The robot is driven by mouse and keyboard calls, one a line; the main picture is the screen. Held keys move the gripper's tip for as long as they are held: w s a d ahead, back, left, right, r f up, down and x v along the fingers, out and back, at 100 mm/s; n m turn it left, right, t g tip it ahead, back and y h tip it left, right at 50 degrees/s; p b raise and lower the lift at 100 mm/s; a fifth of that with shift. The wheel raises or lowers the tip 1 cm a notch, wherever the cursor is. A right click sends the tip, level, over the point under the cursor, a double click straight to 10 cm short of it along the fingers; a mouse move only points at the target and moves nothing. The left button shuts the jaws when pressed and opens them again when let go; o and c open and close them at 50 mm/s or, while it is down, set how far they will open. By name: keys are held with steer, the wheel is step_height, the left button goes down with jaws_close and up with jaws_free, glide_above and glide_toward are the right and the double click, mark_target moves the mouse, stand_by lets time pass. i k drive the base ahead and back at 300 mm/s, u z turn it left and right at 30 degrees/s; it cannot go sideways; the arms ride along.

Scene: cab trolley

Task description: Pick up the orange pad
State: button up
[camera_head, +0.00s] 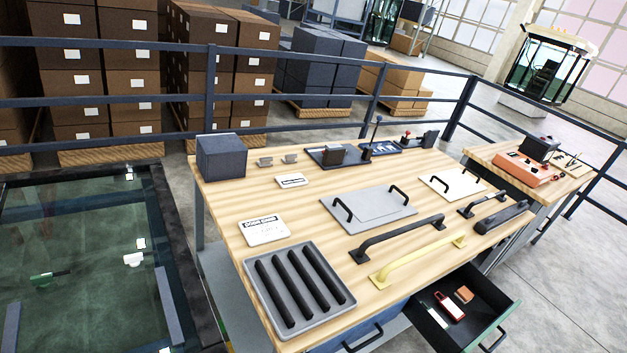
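A small orange-brown pad (464,294) lies in the open drawer (492,306) at the front right of the wooden workbench (222,200). A red and white item (450,306) lies beside it on the left, near the pad. The drawer is pulled out and its dark inside is open from above. My gripper does not show in this view, so its place and state are hidden.
A yellow handle bar (418,262), a black handle bar (398,239) and a grey tray of black rods (300,290) lie on the bench near the drawer. A glass panel (85,250) is at left. A dark railing (280,98) runs behind.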

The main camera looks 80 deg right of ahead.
mark_target(462, 293)
steer(key=z, duration=3.3)
steer(key=k, duration=0.9)
steer(key=z, duration=0.05)
steer(key=i, duration=0.85)
steer(key=u, duration=0.05)
